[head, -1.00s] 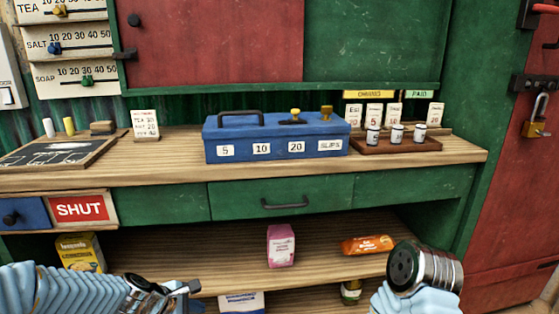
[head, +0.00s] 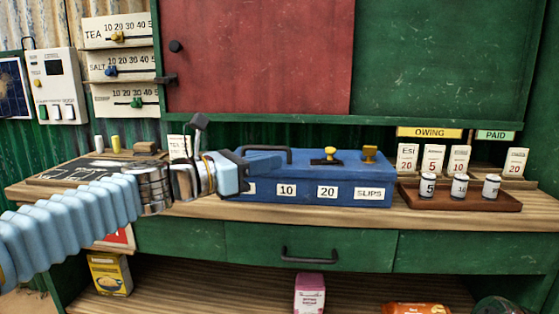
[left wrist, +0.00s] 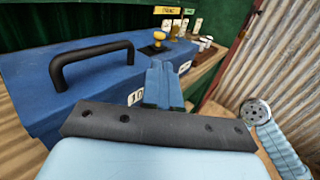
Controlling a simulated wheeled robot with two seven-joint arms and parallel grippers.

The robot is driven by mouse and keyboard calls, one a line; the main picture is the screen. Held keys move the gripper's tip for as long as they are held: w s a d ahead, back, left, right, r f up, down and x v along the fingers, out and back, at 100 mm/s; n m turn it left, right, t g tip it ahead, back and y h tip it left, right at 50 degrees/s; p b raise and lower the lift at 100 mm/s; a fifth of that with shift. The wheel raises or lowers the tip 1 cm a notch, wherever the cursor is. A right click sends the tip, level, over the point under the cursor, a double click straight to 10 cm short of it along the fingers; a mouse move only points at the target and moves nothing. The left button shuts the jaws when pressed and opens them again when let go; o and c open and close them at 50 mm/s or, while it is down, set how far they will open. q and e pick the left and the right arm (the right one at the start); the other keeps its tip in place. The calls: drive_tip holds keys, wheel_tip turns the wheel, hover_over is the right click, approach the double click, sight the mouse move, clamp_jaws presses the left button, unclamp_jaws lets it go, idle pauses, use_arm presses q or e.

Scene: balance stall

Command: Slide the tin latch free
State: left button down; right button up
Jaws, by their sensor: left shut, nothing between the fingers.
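The blue tin (head: 310,190) stands on the counter with a dark handle (head: 268,151) on its lid and white labels on its front. On the lid is a yellow knob on a dark plate (head: 330,155); it also shows in the left wrist view (left wrist: 156,45). I cannot tell for sure that it is the latch. My left gripper (head: 243,166) is shut and empty at the tin's left front, hiding part of the label there. Its fingers (left wrist: 163,80) show together in the left wrist view, beside the tin; touching is unclear. My right gripper's fingers are not visible.
A wooden tray (head: 475,202) with several small pots is right of the tin. A slate (head: 62,172) lies at left. The drawer handle (head: 295,257) juts out below the counter.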

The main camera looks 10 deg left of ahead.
sight(327, 152)
use_arm(q)
drive_tip(key=p+x, duration=0.1)
drive_tip(key=x, duration=1)
drive_tip(key=shift+w+d+f, duration=0.1)
drive_tip(key=shift+w+d, duration=0.1)
drive_tip(key=shift+d, duration=0.05)
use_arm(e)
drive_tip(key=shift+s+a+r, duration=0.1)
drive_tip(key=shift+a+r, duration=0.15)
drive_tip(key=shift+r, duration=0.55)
